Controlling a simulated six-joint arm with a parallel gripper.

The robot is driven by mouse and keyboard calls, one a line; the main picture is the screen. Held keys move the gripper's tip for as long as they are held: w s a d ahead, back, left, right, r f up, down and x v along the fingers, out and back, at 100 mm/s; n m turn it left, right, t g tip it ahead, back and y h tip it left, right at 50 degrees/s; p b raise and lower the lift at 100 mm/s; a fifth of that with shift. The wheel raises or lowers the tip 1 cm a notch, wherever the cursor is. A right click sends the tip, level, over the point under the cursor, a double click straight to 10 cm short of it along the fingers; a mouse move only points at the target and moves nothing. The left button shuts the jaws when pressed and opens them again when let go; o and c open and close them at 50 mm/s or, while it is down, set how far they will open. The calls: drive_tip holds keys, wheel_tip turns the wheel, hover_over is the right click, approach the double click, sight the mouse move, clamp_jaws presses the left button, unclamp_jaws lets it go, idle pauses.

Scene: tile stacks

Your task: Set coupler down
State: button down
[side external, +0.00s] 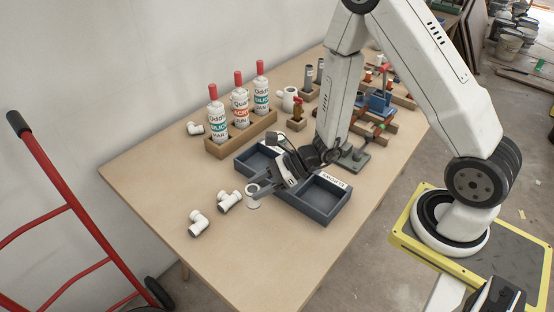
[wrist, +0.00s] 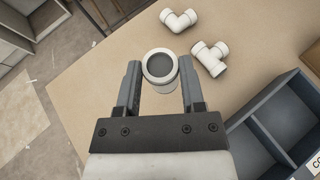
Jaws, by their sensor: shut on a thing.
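The white coupler (side external: 253,202) is a short ring-shaped pipe piece. It also shows in the wrist view (wrist: 160,80), its round open end facing the camera. My gripper (side external: 258,190) is shut on it, with one finger on each side; the fingers also show in the wrist view (wrist: 160,67). The coupler is over the bare table, left of the tray's front. I cannot tell whether its bottom touches the tabletop.
A dark two-compartment tray (side external: 304,205) with a white label is beside my gripper. A white tee (side external: 229,201) and a white elbow (side external: 198,224) lie close left of the coupler. Caulk bottles (side external: 240,108) stand in a wooden holder behind. The table's front (side external: 236,255) is clear.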

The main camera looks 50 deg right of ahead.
drive_tip(key=shift+f, duration=2.1)
drive_tip(key=shift+f, duration=0.1)
drive_tip(key=shift+f, duration=1.7)
drive_tip(key=shift+f, duration=0.15)
drive_tip(key=shift+c, duration=1)
unclamp_jaws()
drive_tip(key=shift+s+d+r, duration=0.2)
drive_tip(key=shift+d+r, duration=0.15)
drive_tip(key=shift+r, duration=0.05)
drive_tip(key=v, duration=1.1)
